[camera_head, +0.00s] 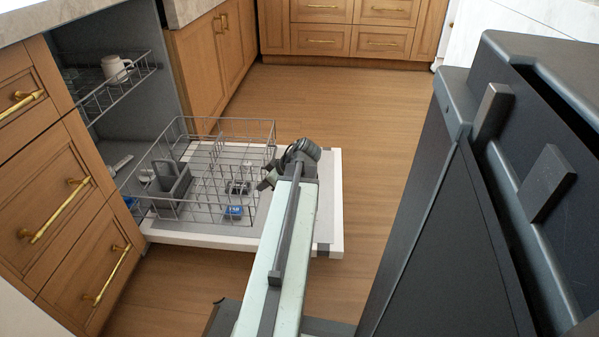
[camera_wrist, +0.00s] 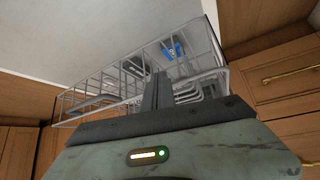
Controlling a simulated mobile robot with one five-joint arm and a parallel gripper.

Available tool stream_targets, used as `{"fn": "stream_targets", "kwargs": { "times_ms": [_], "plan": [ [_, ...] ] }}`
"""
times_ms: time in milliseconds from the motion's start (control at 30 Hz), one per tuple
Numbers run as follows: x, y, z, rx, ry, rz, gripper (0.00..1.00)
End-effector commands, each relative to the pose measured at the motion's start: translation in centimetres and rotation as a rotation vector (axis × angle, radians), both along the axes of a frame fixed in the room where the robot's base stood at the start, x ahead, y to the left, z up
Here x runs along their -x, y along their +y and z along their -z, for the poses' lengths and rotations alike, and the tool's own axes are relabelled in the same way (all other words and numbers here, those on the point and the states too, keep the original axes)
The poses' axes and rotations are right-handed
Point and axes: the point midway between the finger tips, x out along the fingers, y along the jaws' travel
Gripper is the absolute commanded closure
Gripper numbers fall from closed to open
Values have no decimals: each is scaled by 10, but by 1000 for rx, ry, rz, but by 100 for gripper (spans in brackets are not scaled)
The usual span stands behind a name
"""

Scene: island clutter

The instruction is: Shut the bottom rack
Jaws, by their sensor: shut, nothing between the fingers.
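The bottom rack (camera_head: 215,180) is a grey wire basket, pulled out over the lowered white dishwasher door (camera_head: 328,200). It holds a grey cutlery basket (camera_head: 170,182) and a small blue item (camera_head: 233,211). In the wrist view the rack (camera_wrist: 215,50) fills the space ahead of my gripper, with the blue item (camera_wrist: 174,50) inside. My gripper (camera_head: 268,180) is at the rack's outer right side, above the door. In the wrist view the fingers (camera_wrist: 157,90) are together and empty, in front of the wires. I cannot tell whether they touch the rack.
The upper rack (camera_head: 115,88) is partly out and holds a white mug (camera_head: 116,68). Wooden drawers (camera_head: 75,205) stand left of the dishwasher. A dark appliance-like body (camera_head: 460,210) fills the right side. Wooden floor (camera_head: 350,110) lies clear beyond the door.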

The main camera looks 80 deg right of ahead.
Motion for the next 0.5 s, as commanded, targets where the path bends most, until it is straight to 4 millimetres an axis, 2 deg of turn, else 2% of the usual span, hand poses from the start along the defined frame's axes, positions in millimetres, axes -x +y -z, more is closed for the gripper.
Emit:
{"fn": "stream_targets", "kwargs": {
  "times_ms": [167, 500],
  "plan": [
    [-9, 1, -1, -1, -1, -1, 100],
    [-43, 6, -1, -1, -1, -2, 100]
  ]
}}
